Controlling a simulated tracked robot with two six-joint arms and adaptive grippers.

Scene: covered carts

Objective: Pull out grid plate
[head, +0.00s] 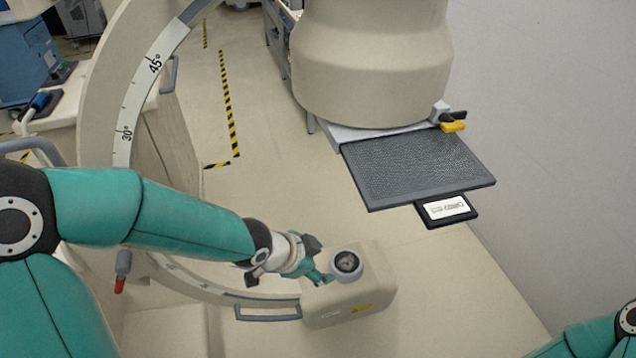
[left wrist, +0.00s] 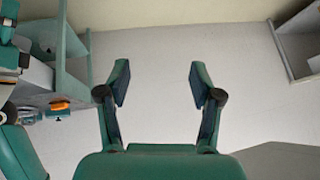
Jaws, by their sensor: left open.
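The grid plate (head: 420,168) is a dark, finely meshed flat panel sticking out from under the large cream housing (head: 372,65) in the head view. A black tab (head: 446,209) with a white label juts from its near edge. My left gripper (head: 318,262) is well below and left of the plate in the picture, apart from it, over the cream block at the foot of the curved arm. In the left wrist view my left gripper (left wrist: 160,80) has its two fingers spread with nothing between them. My right gripper is outside the head view; only part of my right arm shows at the bottom right.
A yellow lever (head: 453,126) sits at the plate's far right corner. The curved cream arm (head: 125,125) with degree marks stands at left. A cream block (head: 352,300) with a round dark-centred knob (head: 347,262) lies below the plate. Plain wall is at right.

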